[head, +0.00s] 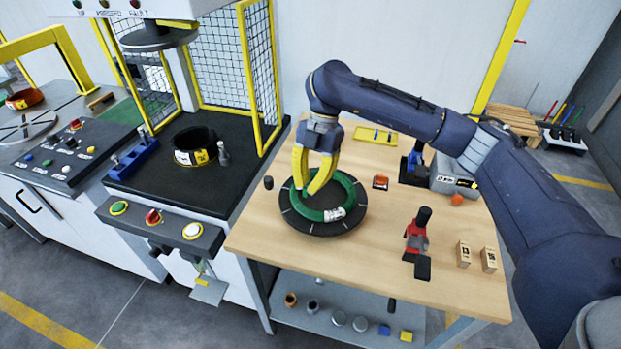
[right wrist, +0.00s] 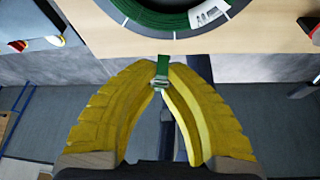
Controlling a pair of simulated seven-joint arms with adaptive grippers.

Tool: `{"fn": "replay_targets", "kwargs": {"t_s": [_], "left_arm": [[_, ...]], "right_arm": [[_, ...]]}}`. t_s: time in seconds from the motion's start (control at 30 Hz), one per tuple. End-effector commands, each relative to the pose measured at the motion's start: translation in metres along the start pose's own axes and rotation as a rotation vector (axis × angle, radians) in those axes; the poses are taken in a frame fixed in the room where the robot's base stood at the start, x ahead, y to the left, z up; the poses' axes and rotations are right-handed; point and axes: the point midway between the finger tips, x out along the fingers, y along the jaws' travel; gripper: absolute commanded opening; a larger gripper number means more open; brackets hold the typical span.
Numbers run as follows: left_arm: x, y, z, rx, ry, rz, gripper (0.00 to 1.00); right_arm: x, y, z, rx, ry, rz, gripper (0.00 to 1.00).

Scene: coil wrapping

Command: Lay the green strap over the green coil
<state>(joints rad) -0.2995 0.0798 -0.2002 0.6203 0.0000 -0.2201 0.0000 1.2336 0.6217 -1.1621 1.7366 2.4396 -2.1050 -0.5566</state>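The green coil (head: 350,191) lies flat on a dark round plate (head: 307,230) on the wooden table, with a white label on its front right. My right gripper (head: 307,190) has yellow fingers and hangs over the left part of the coil in the head view. In the right wrist view its fingertips (right wrist: 162,66) meet around a short green strap (right wrist: 163,67) with a metal buckle below. The coil also shows at the top of that view (right wrist: 145,22), apart from the strap. The strap cannot be made out in the head view. My left gripper is out of view.
A red and black tool (head: 416,240) and two wooden blocks (head: 475,256) stand on the table's right. A tape dispenser (head: 414,165) and a yellow tray (head: 375,137) are at the back. A black machine with a dark coil (head: 193,145) stands at left.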

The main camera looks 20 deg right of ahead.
Motion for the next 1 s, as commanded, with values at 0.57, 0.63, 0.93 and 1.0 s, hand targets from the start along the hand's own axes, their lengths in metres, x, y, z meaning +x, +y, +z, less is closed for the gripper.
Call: {"fn": "replay_targets", "kwargs": {"t_s": [0.57,0.63,0.93,1.0], "left_arm": [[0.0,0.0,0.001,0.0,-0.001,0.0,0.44],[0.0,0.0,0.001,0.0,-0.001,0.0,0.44],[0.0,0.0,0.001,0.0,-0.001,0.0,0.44],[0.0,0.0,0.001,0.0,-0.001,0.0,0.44]], "right_arm": [[0.007,0.0,0.004,-0.008,-0.001,0.0,0.0],[0.011,0.0,0.006,-0.009,0.0,0.0,0.0],[0.033,0.0,0.015,-0.009,0.0,0.001,0.0],[0.038,0.0,0.017,-0.008,0.001,0.001,0.0]]}}
